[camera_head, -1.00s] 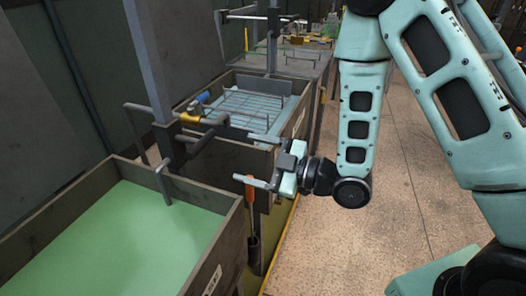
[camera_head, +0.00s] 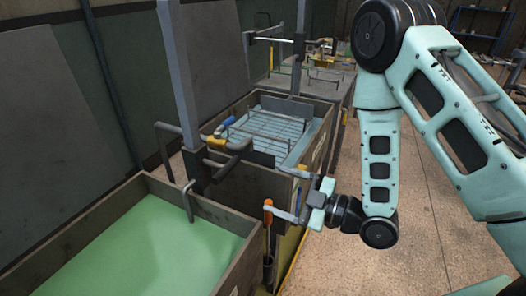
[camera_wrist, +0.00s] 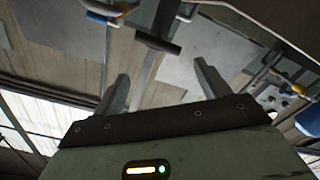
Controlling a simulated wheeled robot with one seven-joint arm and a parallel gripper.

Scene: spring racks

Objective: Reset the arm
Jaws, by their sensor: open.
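My gripper (camera_head: 288,204) is in the middle of the head view, at the end of my teal arm. Its two fingers are spread apart with nothing between them. It hangs beside the right side of the tanks, close to an orange-handled tool (camera_head: 268,212) on the tank's outer side; I cannot tell whether they touch. In the wrist view the open gripper fingers (camera_wrist: 160,92) point up at metal panels and bars, with a dark T-shaped bar beyond them.
A tank of green liquid (camera_head: 243,248) stands at the lower left. Behind it is a tank with a wire rack (camera_head: 275,128) in bluish liquid. Blue and yellow pipe handles (camera_head: 218,142) stick out between them. The floor (camera_head: 420,225) at right is open.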

